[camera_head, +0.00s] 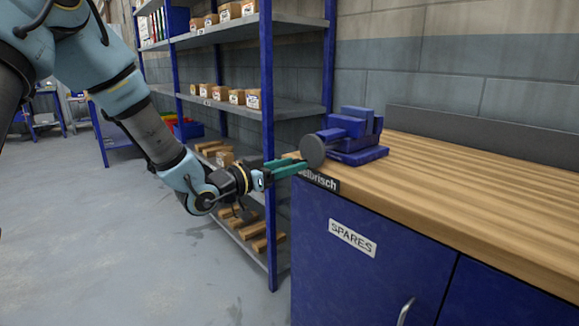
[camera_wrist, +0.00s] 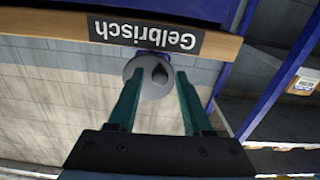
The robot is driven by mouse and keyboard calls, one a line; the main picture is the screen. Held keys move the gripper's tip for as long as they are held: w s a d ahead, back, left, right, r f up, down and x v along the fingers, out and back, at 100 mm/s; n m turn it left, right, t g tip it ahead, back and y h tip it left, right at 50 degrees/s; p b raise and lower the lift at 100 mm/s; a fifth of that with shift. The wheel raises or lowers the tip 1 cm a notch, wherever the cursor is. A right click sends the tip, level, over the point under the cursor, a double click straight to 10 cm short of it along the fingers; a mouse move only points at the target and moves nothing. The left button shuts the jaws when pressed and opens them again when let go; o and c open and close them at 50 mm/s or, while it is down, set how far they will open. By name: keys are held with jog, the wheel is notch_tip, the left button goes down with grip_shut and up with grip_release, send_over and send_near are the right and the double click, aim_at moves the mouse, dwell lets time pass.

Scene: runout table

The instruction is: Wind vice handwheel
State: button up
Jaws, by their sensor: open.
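The blue vice (camera_head: 355,138) stands on the left end of the wooden workbench. Its round grey handwheel (camera_head: 313,151) faces left, past the bench edge. In the wrist view the handwheel (camera_wrist: 152,84) shows as a grey disc with a dark mark on its face, upper centre. My gripper (camera_head: 300,166) has green fingers pointing at the handwheel from the left. In the wrist view my gripper (camera_wrist: 155,100) is open, with one finger on each side of the disc. Whether the fingers touch it cannot be told. The vice body is mostly hidden in the wrist view.
The workbench top (camera_head: 480,185) is bare right of the vice. A blue cabinet marked SPARES (camera_head: 352,238) is below it. A metal shelf rack (camera_head: 268,100) with small boxes stands behind my arm. The floor (camera_head: 90,240) at left is clear.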

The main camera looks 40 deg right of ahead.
jog(key=m+b, duration=2.5)
jog(key=b, duration=0.8)
